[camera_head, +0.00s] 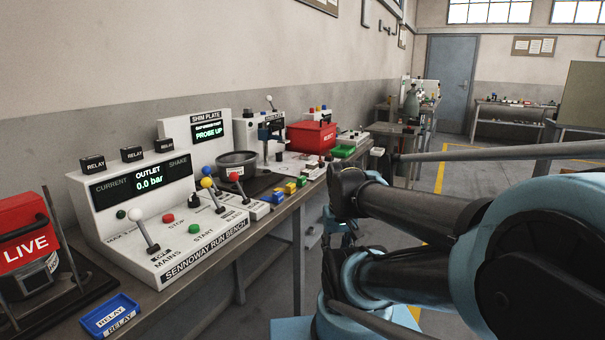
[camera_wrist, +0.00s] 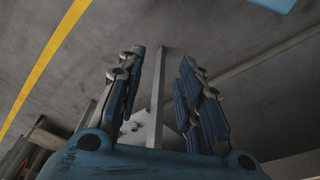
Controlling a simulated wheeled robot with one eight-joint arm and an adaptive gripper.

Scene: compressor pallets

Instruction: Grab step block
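My gripper (camera_wrist: 163,58) shows in the wrist view with its two blue-padded fingers spread apart. Nothing is held between them. A grey upright post (camera_wrist: 157,95) shows behind the gap between the fingers, with the floor beyond. A small pale object (camera_wrist: 131,127) lies beside the post, partly hidden by the left finger; I cannot tell what it is. In the head view my arm hangs beside the bench and my gripper cannot be made out clearly. I cannot pick out a step block for certain in either view.
The bench (camera_head: 262,218) runs along the left wall. It carries a white control console (camera_head: 143,188), a dark pot (camera_head: 238,163), small coloured blocks (camera_head: 290,187), a red box (camera_head: 311,137) and a blue relay tray (camera_head: 111,316). Bench legs stand near my arm. Floor farther back is open.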

